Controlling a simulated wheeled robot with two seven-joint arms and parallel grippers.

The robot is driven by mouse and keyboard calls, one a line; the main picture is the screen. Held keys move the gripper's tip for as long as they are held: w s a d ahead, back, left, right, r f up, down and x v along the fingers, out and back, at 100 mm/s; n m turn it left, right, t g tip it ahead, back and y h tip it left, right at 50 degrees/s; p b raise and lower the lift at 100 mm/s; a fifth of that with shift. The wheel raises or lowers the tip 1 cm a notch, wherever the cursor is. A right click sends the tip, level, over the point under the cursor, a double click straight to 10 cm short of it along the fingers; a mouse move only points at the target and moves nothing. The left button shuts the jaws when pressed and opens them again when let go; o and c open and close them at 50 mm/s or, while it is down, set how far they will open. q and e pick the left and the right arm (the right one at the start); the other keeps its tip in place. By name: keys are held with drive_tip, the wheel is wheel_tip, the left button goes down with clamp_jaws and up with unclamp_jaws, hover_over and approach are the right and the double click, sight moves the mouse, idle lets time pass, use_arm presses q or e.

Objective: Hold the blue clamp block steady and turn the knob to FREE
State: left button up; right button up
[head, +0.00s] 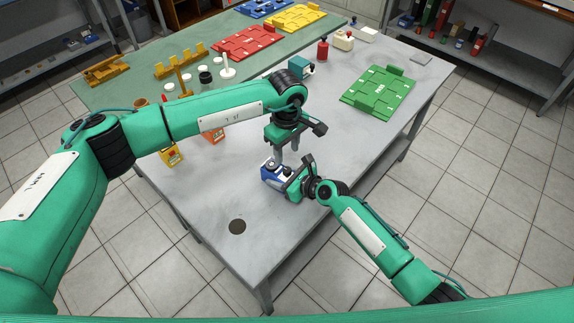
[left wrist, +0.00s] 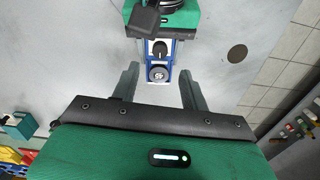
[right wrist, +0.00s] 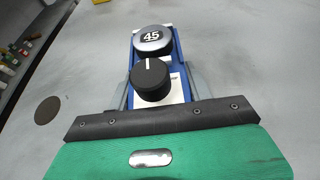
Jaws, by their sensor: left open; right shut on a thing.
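The blue clamp block (head: 271,174) stands on the grey table, below my left gripper. In the right wrist view the block (right wrist: 133,68) carries a black knob (right wrist: 150,80) with a white line towards a round dial (right wrist: 151,38) reading 45. My right gripper (right wrist: 153,84) is shut on the block, a finger along each side. My left gripper (head: 287,150) is open and empty above the block. In the left wrist view the dial (left wrist: 158,73) shows between its fingers, with the knob (left wrist: 159,48) beyond. Label text by the knob is too small to read.
An orange block (head: 213,133) and a yellow block (head: 172,155) stand left of the clamp block. A teal block (head: 301,69) and a green plate (head: 380,92) lie further back. A dark round spot (head: 237,227) marks the otherwise clear near table.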

sight(287, 169)
use_arm(q)
wheel_tip(287, 169, down, 8)
drive_tip(key=shift+r, duration=0.15)
clamp_jaws()
drive_tip(key=shift+n, duration=2.3)
unclamp_jaws()
drive_tip(key=shift+m, duration=0.3)
